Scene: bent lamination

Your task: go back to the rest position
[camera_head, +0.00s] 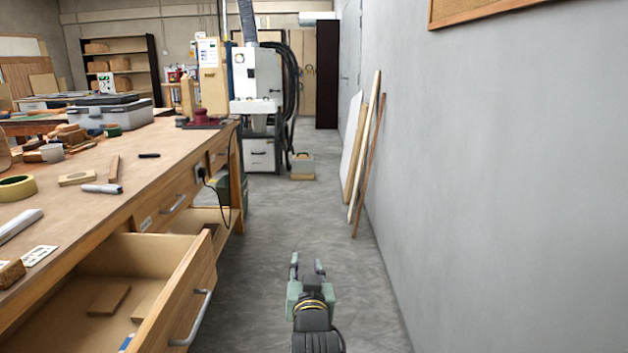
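My gripper (308,268) is low in the middle of the head view, over the bare grey floor between the workbench and the wall. Its two fingers point away from me and stand apart, with nothing visible between them. It touches nothing that I can see. It is to the right of the open drawer (190,290), with a gap between them.
The wooden workbench (135,185) fills the left, with tape, blocks and tools on it. Its near drawer juts out; a farther one is partly open. Boards (362,150) lean on the right wall (500,180). The aisle floor (290,215) ahead is clear up to a small box (302,168).

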